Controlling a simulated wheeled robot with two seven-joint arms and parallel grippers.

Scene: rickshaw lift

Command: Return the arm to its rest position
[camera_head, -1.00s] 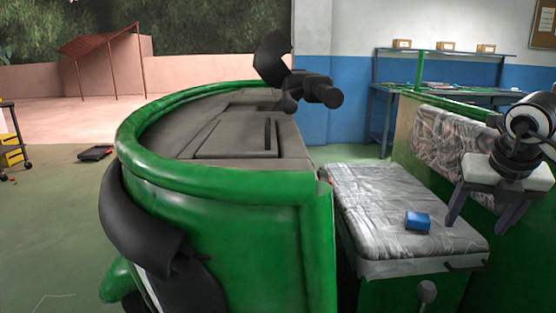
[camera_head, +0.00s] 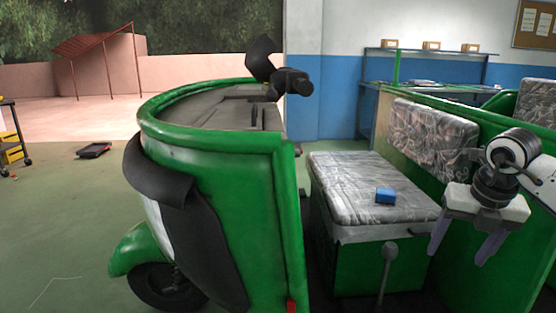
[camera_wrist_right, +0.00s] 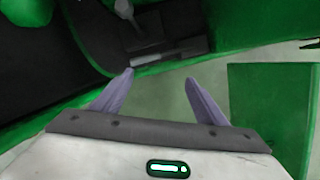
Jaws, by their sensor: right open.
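My right gripper (camera_head: 462,250) is at the right of the head view, in front of the rickshaw's seat back and to the right of the front seat. Its two purple fingers are apart with nothing between them. In the right wrist view the open fingers (camera_wrist_right: 158,85) point at grey floor and a green edge of the rickshaw. A small blue block (camera_head: 385,195) lies on the grey patterned seat (camera_head: 345,175), left of the gripper and apart from it. My left gripper is not in the head view.
The green rickshaw (camera_head: 240,200) fills the middle, with a black handlebar (camera_head: 292,82) on top and a grey lever (camera_head: 388,265) before the seat. A workbench (camera_head: 430,68) with small boxes stands at the back. Open floor (camera_head: 60,220) lies at the left.

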